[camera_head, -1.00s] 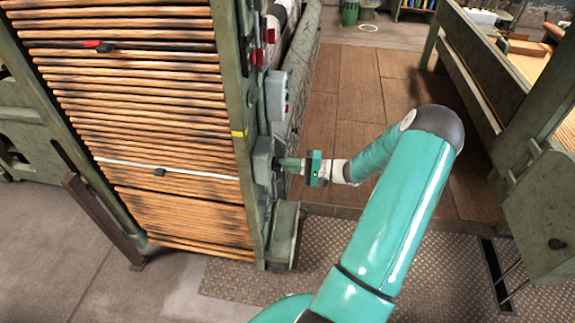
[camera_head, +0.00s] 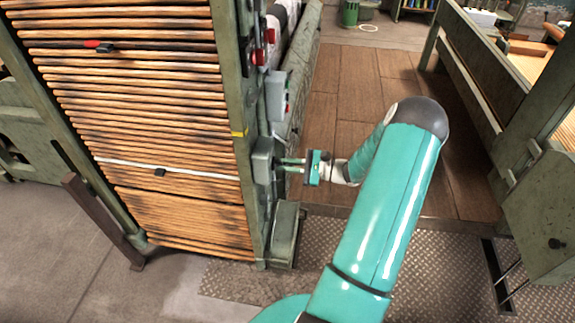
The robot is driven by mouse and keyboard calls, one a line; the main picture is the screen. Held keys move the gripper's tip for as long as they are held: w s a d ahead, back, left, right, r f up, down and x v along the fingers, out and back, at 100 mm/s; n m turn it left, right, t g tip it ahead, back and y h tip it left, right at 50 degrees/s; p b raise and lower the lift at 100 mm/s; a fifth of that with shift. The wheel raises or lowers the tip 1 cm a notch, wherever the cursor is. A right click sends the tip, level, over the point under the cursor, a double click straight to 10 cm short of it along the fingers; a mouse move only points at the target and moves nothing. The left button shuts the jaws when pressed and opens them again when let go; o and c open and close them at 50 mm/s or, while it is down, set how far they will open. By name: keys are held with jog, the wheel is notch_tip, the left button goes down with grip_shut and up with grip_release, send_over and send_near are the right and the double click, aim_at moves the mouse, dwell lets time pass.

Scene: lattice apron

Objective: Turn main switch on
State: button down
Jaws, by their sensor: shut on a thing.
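A grey box (camera_head: 263,160), which appears to be the main switch housing, is mounted low on the green upright post at the near corner of the rack. My gripper (camera_head: 282,164) reaches it from the right, with its fingers pointing left at the box's right face. The two fingers show one above the other, shut on the switch's handle. The handle itself is too small and hidden by the fingers to make out, so its exact position cannot be told.
A grey control box with buttons (camera_head: 278,96) sits above on the same post, with red knobs (camera_head: 257,57) higher up. A green block (camera_head: 286,232) stands below. A rack of wooden rods (camera_head: 150,120) fills the left. The plank floor (camera_head: 350,90) behind my arm is clear.

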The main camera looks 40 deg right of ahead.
jog(key=m, duration=0.5)
jog(key=shift+m, duration=0.4)
dwell(0.3)
jog(key=c, duration=1.5)
grip_release()
jog(key=shift+o, duration=0.2)
jog(key=v, duration=1.4)
